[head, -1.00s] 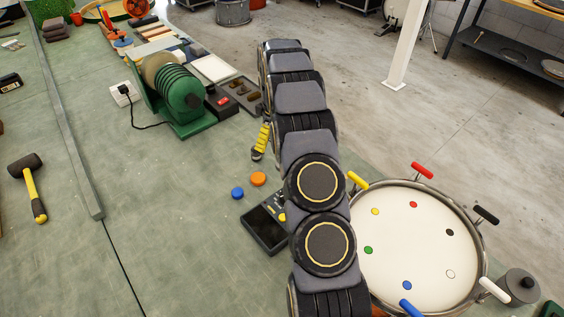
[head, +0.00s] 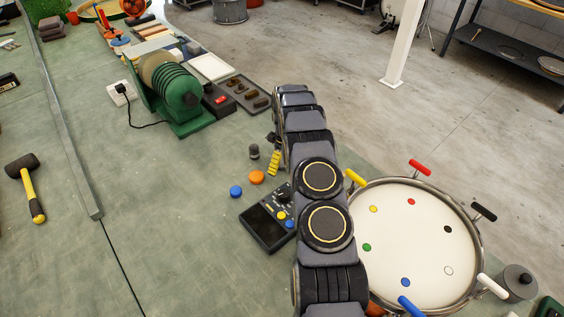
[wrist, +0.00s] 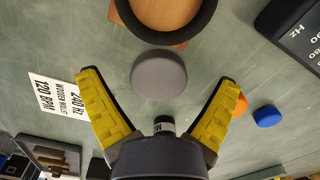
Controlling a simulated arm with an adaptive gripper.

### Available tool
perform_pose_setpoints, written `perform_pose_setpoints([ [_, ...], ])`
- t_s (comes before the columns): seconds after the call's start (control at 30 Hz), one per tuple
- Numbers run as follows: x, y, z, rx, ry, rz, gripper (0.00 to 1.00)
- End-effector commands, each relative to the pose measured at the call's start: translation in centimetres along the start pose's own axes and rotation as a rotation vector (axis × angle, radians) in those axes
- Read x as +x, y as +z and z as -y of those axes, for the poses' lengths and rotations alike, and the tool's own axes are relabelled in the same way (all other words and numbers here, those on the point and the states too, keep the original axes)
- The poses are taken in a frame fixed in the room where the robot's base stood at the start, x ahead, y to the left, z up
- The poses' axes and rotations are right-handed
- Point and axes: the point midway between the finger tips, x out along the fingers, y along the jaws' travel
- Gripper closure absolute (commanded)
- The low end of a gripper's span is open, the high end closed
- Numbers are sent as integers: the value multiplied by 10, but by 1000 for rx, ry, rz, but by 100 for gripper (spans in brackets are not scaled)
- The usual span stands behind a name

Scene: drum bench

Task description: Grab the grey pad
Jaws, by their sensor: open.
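The grey pad (wrist: 158,75) is a round disc lying flat on the green bench in the wrist view, ahead of my gripper and between the lines of its fingers. My gripper (wrist: 158,85) is open, its two yellow fingers spread wide and empty. The pad appears apart from both fingers. In the head view my own arm hides most of the gripper; one yellow finger (head: 273,163) shows at its left. I cannot make out the grey pad in the head view.
An orange disc (head: 256,177), a blue disc (head: 236,191) and a dark console (head: 268,228) lie near the gripper. A black ring on wood (wrist: 165,35) sits just past the pad. A small dark post (head: 254,151) stands close by. A printed card (wrist: 57,95) lies left.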

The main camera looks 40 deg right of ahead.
Motion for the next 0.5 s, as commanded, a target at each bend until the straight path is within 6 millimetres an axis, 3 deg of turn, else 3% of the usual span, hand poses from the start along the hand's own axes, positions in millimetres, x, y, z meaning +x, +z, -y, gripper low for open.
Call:
perform_pose_setpoints([
  [0.17,0,0,-1,0,2,-1,8],
  [0.27,-1,0,-1,0,2,-1,45],
  [0.33,-1,0,-1,0,3,-1,75],
  [0.5,-1,-1,-1,0,3,-2,78],
])
